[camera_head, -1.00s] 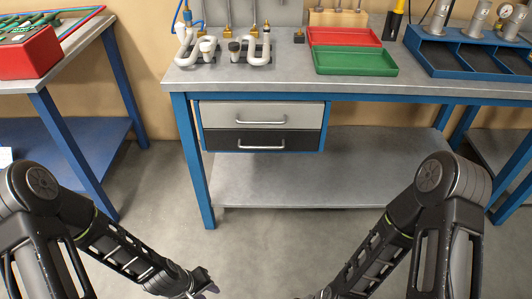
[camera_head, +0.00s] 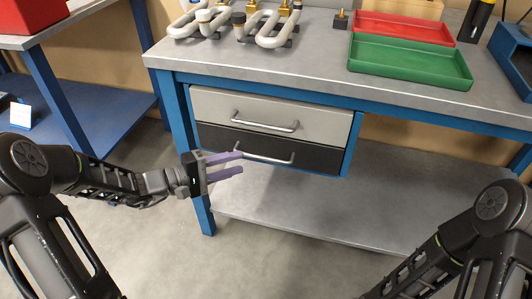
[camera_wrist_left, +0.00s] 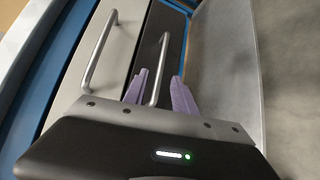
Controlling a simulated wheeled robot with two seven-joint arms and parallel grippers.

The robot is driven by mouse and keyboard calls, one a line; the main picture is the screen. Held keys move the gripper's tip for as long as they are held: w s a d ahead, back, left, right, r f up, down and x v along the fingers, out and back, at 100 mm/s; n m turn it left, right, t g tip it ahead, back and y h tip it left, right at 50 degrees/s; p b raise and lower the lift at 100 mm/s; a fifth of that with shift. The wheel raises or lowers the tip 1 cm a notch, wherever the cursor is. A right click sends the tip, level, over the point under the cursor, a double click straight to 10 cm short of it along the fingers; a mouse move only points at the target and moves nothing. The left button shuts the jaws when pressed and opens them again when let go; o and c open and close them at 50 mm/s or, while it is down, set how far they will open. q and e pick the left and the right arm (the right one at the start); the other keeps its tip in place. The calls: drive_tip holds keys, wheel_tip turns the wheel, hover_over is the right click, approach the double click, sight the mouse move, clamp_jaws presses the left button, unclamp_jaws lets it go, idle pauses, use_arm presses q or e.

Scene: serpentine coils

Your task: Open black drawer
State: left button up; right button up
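The black drawer (camera_head: 312,156) is the lower one in the unit under the workbench and looks shut. Its silver bar handle (camera_head: 270,158) runs across its front and also shows in the left wrist view (camera_wrist_left: 159,70). My left gripper (camera_head: 241,162) is open, its two purple fingers pointing at the left part of that handle. In the left wrist view the handle appears between the fingers (camera_wrist_left: 160,92); I cannot tell whether they touch it. My right arm is at the lower right, its gripper out of view.
A light grey drawer (camera_head: 220,104) with its own handle (camera_head: 265,123) sits directly above. The workbench (camera_head: 310,72) carries coiled pipes (camera_head: 275,30), a green tray (camera_head: 410,62) and a red tray (camera_head: 405,27). A blue bench leg (camera_head: 199,185) stands left of the drawers. A lower shelf (camera_head: 300,215) lies beneath.

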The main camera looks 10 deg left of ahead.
sight(257, 158)
use_arm(q)
drive_tip(key=shift+d, duration=0.15)
drive_tip(key=b+x, duration=0.1)
drive_tip(key=x, duration=0.6)
drive_tip(key=shift+w+d+f, duration=0.1)
drive_tip(key=shift+w+d, duration=0.05)
drive_tip(key=shift+d, duration=0.1)
clamp_jaws()
idle(0.4)
idle(1.1)
